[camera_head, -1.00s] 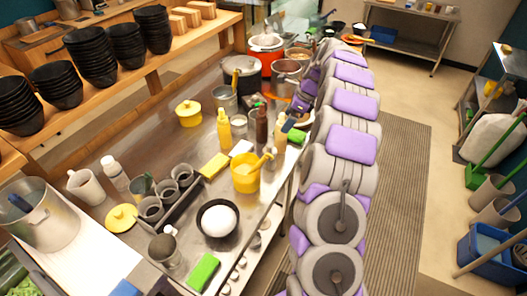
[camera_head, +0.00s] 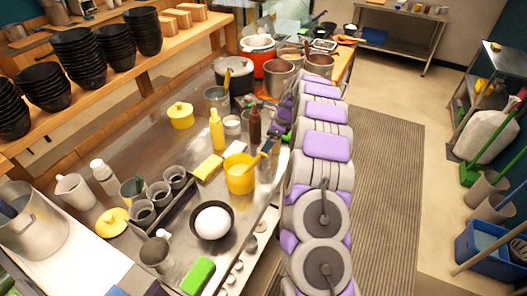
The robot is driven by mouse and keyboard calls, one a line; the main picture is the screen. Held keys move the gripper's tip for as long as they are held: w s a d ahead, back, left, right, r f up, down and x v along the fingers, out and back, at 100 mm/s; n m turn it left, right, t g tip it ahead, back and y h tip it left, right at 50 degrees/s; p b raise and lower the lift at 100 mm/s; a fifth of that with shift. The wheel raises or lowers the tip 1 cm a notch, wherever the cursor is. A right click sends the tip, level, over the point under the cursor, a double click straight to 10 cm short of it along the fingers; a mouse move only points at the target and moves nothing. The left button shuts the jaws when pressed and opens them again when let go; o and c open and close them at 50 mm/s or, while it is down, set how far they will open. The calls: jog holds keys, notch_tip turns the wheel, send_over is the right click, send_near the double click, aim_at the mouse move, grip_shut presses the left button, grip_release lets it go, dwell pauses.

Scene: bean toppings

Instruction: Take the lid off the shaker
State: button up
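I cannot tell for sure which item is the shaker. A small container with a white cap (camera_head: 104,174) stands upright at the left of the steel counter (camera_head: 150,150), beside a pale mug (camera_head: 75,191). Its cap is on it. A dark-topped metal cup (camera_head: 157,254) stands near the counter's front. A yellow lid (camera_head: 112,222) lies on the counter, and a yellow lidded pot (camera_head: 181,115) stands farther back. My grey and purple arm runs along the counter's right side. I cannot make out my gripper's fingertips.
A yellow pot (camera_head: 240,180), a black bowl (camera_head: 224,236) with white contents, a rack of grey cups (camera_head: 160,195) and a large steel pot (camera_head: 35,230) crowd the counter. Stacked black bowls (camera_head: 78,58) fill the shelf. The floor mat (camera_head: 390,190) is clear.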

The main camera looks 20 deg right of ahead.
jog(key=x, duration=0.2)
jog(key=b+x, duration=0.1)
jog(key=x, duration=0.2)
jog(key=shift+s+a+b, duration=0.15)
jog(key=shift+a+b, duration=0.15)
jog(key=shift+a, duration=0.1)
jog(key=shift+r, duration=0.1)
jog(key=shift+c, duration=0.4)
jog(key=c, duration=0.7)
jog(key=shift+r+p, duration=0.7)
jog(key=shift+r, duration=1.15)
jog(key=s+a, duration=0.1)
jog(key=s, duration=0.4)
jog(key=s+a+r+p, duration=0.1)
jog(key=s, duration=0.4)
jog(key=s+a+p, duration=0.1)
jog(key=s, duration=0.4)
jog(key=shift+s+r, duration=0.15)
jog(key=shift+s, duration=0.25)
